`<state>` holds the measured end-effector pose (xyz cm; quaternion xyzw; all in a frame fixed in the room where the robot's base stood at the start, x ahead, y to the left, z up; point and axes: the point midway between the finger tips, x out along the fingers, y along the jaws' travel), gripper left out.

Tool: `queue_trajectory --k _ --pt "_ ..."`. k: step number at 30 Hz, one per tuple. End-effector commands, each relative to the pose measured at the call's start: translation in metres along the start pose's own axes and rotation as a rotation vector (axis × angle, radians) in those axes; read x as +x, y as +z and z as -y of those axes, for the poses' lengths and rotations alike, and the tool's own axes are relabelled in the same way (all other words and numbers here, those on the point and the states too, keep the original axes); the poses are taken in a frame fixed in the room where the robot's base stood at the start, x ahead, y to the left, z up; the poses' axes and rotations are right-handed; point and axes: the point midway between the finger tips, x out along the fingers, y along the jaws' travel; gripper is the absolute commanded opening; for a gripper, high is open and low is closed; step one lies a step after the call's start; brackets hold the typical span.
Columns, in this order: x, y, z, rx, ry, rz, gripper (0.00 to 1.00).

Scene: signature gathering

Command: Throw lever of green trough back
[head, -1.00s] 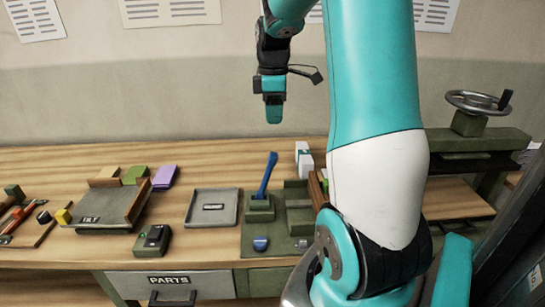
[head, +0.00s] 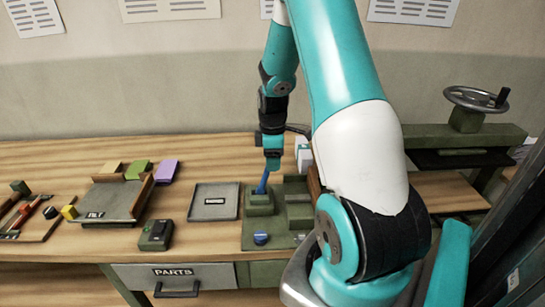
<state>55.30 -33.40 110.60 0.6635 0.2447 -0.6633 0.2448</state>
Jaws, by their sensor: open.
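A blue lever (head: 263,184) rises from a green block-shaped base (head: 260,209) on a green plate (head: 268,239) near the middle of the bench. The lever leans slightly right at its top. A green trough-like holder (head: 296,207) stands just right of the lever base. My gripper (head: 272,164) points down at the lever's top and partly covers it. It is open. I cannot tell whether the lever's top is between the fingers or behind them.
A grey tray (head: 214,202) lies left of the lever. Further left are a tilted tray (head: 115,202), a dark green box (head: 155,235) and coloured blocks (head: 138,169). A white box (head: 303,155) stands behind the trough. A handwheel (head: 475,98) is at right.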

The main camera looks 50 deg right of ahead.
Motion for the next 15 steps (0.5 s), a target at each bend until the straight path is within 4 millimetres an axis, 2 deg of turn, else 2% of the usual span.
queue_trajectory --k 3,4,10,11,15 --pt "0.0000 0.0001 0.0000 0.000 0.000 0.000 0.53" --pt "0.0000 0.0001 0.0000 0.000 0.000 0.000 0.49" --pt "-0.0002 0.0001 0.0000 0.000 0.000 0.000 0.03" --pt "-0.0003 0.0001 0.0000 0.000 0.000 0.000 0.00" --pt "-0.0005 -0.0003 0.0000 0.000 0.000 0.002 0.00"
